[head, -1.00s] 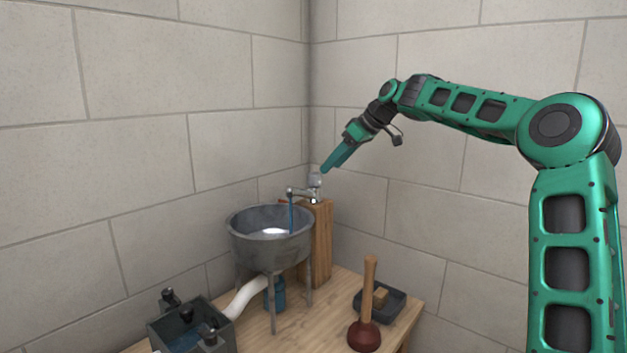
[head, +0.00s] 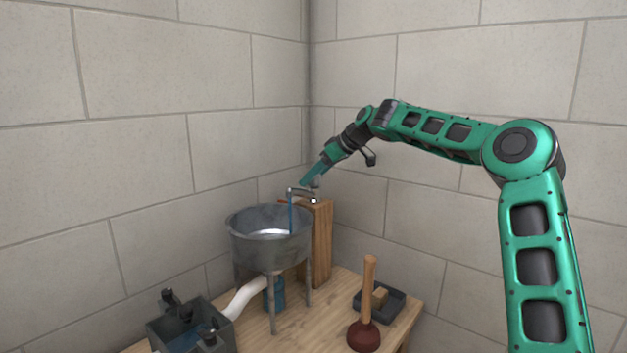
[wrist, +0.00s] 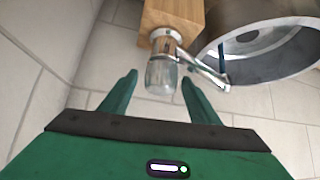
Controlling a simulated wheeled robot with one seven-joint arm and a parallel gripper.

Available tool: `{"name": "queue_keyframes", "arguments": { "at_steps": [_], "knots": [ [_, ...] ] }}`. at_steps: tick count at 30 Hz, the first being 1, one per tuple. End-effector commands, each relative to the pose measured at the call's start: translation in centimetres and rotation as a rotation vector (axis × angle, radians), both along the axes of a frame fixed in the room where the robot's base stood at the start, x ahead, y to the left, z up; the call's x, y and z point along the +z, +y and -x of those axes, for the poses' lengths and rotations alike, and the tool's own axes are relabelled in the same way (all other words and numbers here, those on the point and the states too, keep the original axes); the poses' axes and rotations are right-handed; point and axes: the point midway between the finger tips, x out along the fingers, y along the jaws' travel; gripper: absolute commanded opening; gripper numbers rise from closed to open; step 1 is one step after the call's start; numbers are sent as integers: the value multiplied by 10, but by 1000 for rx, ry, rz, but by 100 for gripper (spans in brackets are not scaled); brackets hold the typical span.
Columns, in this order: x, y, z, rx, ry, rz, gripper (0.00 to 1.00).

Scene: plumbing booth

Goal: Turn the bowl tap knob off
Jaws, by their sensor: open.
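The bowl tap (head: 304,192) stands on a wooden post (head: 320,240) beside the grey metal bowl (head: 270,245). A blue stream of water (head: 291,214) runs from its spout into the bowl. In the wrist view the tap's clear knob (wrist: 161,76) lies between the two green fingers of my gripper (wrist: 158,82), with a gap on each side. The gripper is open and holds nothing. In the head view my gripper (head: 309,174) points down-left at the tap and partly hides the knob.
A plunger (head: 366,310) and a dark tray (head: 380,300) stand on the wooden table (head: 300,335) to the right. A dark box (head: 185,325) with black fittings and a white pipe (head: 245,297) are at lower left. Block walls close in behind the tap.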

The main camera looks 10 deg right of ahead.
Motion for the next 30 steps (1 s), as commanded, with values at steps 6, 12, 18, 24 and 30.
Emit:
{"name": "queue_keyframes", "arguments": {
  "at_steps": [6,12,18,24,30],
  "knots": [
    [-2,1,-1,-1,-1,0,56],
    [-1,1,-1,-1,-1,0,32],
    [-1,1,-1,-2,-1,0,15],
    [0,0,-1,-30,-3,1,15],
    [0,0,-1,-122,-4,4,15]
  ]
}}
